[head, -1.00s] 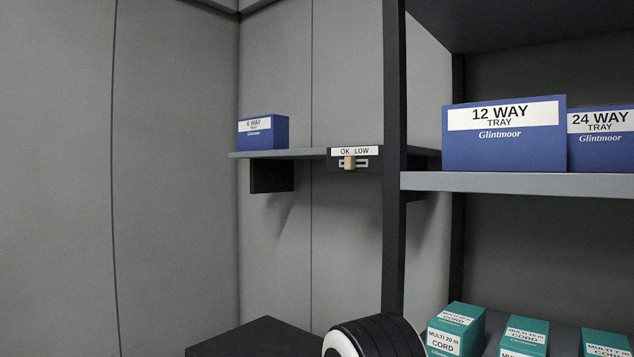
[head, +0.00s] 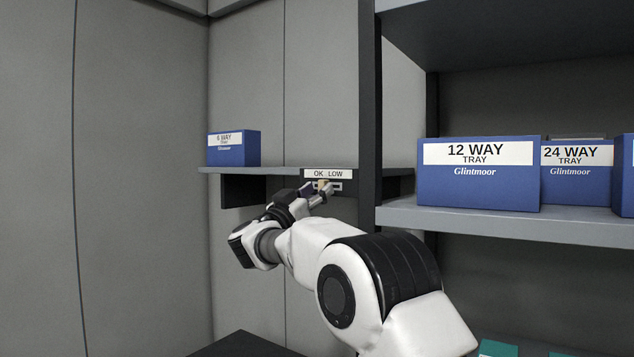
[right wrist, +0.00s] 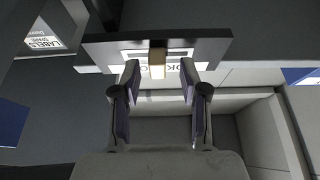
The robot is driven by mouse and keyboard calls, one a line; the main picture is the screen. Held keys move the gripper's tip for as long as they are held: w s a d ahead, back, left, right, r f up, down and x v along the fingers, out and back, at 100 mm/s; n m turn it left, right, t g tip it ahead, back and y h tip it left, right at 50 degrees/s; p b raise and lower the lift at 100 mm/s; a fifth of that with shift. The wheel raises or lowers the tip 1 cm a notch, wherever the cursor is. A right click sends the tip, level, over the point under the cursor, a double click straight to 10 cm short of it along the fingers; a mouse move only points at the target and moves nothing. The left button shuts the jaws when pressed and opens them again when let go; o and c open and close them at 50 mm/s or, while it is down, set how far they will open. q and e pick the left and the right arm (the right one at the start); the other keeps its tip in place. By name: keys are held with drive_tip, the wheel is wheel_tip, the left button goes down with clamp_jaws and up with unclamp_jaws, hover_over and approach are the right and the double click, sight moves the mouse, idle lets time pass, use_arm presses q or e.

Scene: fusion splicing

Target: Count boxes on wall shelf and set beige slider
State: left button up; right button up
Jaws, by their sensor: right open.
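The wall shelf (head: 275,172) holds one visible blue 6 WAY tray box (head: 233,147) at its left end. A dark plate labelled OK and LOW (head: 327,174) is on the shelf's front edge. The beige slider (head: 323,185) sits in its slot under OK. My right gripper (head: 314,195) is open at the slider. In the right wrist view the plate appears upside down, and the beige slider (right wrist: 157,62) is between the spread fingertips (right wrist: 160,80), with a gap on each side. My left gripper is not in view.
A dark upright post (head: 369,120) stands right of the wall shelf. Beyond it, a grey shelf (head: 500,218) holds blue 12 WAY (head: 478,185) and 24 WAY (head: 578,185) boxes. A LABELS SPARE box (right wrist: 45,40) shows in the right wrist view.

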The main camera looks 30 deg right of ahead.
drive_tip(key=shift+d+r, duration=0.35)
drive_tip(key=shift+d, duration=0.15)
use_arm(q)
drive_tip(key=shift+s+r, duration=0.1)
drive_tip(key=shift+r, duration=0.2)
use_arm(e)
drive_tip(key=shift+s, duration=0.1)
drive_tip(key=shift+a, duration=0.1)
